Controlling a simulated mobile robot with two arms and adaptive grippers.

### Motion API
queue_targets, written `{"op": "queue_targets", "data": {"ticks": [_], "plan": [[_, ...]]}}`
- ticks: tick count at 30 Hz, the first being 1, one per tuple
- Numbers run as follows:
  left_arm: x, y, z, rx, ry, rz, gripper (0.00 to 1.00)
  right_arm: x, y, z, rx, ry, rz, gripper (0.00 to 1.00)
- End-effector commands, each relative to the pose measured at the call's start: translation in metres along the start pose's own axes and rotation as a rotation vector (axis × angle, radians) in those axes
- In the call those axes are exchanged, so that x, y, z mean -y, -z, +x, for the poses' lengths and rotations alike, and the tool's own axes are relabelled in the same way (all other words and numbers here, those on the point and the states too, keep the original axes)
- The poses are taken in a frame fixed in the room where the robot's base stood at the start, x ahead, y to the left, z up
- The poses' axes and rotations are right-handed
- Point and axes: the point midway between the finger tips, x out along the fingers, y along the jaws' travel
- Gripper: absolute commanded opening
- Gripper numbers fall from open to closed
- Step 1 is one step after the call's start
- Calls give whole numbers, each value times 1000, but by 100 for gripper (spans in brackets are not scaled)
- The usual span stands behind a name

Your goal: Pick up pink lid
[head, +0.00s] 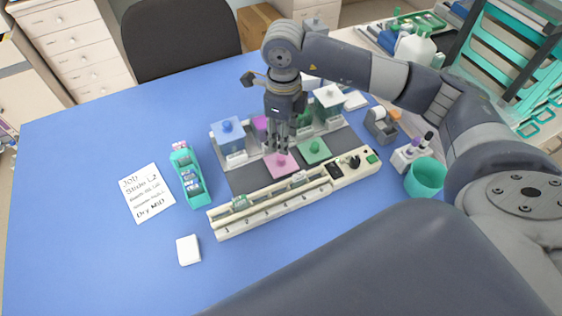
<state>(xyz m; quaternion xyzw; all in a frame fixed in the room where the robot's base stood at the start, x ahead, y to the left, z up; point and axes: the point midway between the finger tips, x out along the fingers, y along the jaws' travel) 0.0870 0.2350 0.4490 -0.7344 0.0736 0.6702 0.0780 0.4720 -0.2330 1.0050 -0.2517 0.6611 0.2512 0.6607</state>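The pink lid (282,165) is a flat square lying on the dark mat in front of the row of staining jars. My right gripper (279,148) comes in from the right and points down at the lid, its fingertips at or just above the lid's middle. The fingers cover the lid's centre and back part. I cannot tell whether they touch it or how far apart they are. My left gripper is not in view.
A green lid (315,151) lies just right of the pink one. Behind stand a blue-lidded jar (229,139), a magenta jar (260,123) and a white-lidded jar (328,101). A long cream rack (270,207) runs in front. The blue table (80,180) is clear at left.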

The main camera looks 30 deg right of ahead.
Motion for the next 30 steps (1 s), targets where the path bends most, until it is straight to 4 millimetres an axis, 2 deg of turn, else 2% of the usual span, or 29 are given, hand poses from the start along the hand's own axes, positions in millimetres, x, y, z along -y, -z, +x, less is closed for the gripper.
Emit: {"op": "queue_targets", "data": {"ticks": [3, 10, 14, 18, 27, 30], "plan": [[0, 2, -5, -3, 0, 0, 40, -1, 0, 13, -1, -1, 0, 40], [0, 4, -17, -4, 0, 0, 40, -5, 0, 29, -3, -3, -1, 40], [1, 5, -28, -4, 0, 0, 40, -9, -1, 46, -2, -3, -1, 40], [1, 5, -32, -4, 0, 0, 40, -9, -1, 65, -1, -2, 0, 40], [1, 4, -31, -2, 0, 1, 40, -8, -2, 71, 1, 0, -1, 40], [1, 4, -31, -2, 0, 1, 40, -8, -2, 71, 1, 0, -1, 18]]}}
